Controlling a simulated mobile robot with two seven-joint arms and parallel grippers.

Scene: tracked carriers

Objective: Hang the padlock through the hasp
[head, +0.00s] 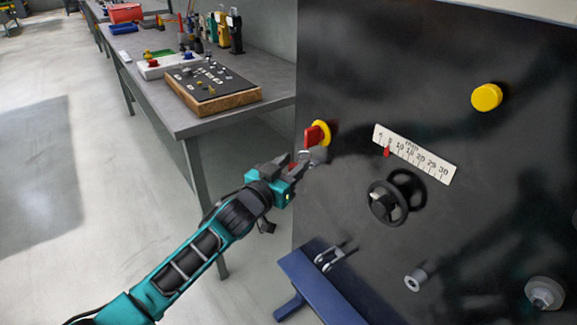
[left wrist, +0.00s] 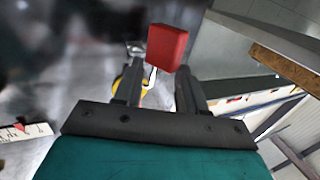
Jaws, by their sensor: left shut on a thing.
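In the left wrist view a thin silver hook (left wrist: 150,78) shows between the fingers. Just beyond the fingertips, a red block (head: 314,135) stands in front of a yellow disc (head: 324,131) on the dark panel. The red block shows large in the left wrist view (left wrist: 167,47). I cannot clearly make out the hasp, nor whether the shackle passes through anything. My right gripper is out of view.
The dark panel (head: 350,205) carries a ruler (head: 415,153), a black handwheel (head: 385,203), a yellow knob (head: 487,97) and metal fittings. A blue bracket (head: 325,290) with a two-pronged metal fitting (head: 329,259) projects low down. A grey workbench (head: 255,118) stands at the left.

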